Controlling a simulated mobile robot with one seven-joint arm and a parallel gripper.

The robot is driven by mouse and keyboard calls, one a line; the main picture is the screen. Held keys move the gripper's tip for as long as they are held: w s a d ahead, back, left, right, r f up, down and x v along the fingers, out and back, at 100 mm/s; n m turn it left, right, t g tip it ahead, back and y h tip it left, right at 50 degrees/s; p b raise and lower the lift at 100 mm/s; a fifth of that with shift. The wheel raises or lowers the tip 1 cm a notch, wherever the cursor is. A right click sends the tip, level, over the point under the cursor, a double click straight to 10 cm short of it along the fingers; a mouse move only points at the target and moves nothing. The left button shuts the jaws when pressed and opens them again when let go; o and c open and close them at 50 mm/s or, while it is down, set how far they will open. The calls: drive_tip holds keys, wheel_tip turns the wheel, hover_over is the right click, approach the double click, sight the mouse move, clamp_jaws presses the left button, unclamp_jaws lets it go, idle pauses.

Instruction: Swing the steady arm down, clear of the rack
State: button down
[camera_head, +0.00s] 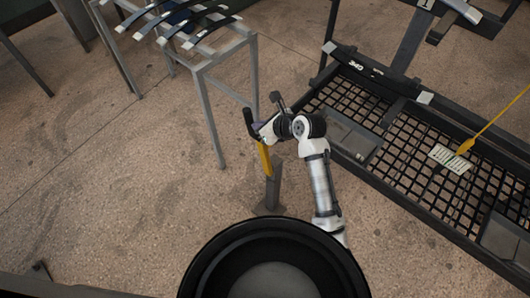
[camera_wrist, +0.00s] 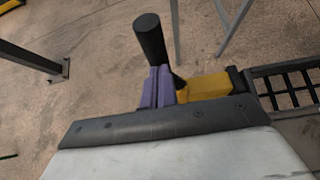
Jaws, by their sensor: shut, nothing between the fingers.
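The steady arm (camera_head: 265,160) is a yellow bar with a black handle (camera_head: 250,122), beside a short grey post (camera_head: 273,188) between the two racks. In the wrist view the black handle (camera_wrist: 151,40) stands up and the yellow bar (camera_wrist: 207,86) runs right. My gripper (camera_head: 259,127) is at the handle end of the bar. Its purple fingers (camera_wrist: 159,88) are shut beside the handle, with nothing between them. Whether they touch the handle I cannot tell. The joint between bar and post is not clear.
A black mesh-decked rack (camera_head: 400,165) with a dark leaf spring (camera_head: 365,70) lies right of my arm. A grey frame (camera_head: 222,50) holds several curved springs at upper left. A yellow pointer (camera_head: 490,125) reaches a white card (camera_head: 450,158). Floor at left is open.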

drive_tip(key=shift+w+a+r+p, duration=0.1)
drive_tip(key=shift+w+a+p, duration=0.65)
drive_tip(key=shift+a+p, duration=0.3)
drive_tip(key=shift+w+a+p, duration=0.75)
drive_tip(key=shift+a+p, duration=0.3)
drive_tip(key=shift+w+a, duration=0.3)
drive_tip(key=shift+a, duration=0.1)
drive_tip(key=shift+w+a, duration=3.95)
drive_tip(key=shift+a, duration=1.4)
drive_tip(key=s+d, duration=0.3)
drive_tip(key=d, duration=0.2)
drive_tip(key=shift+s, duration=0.3)
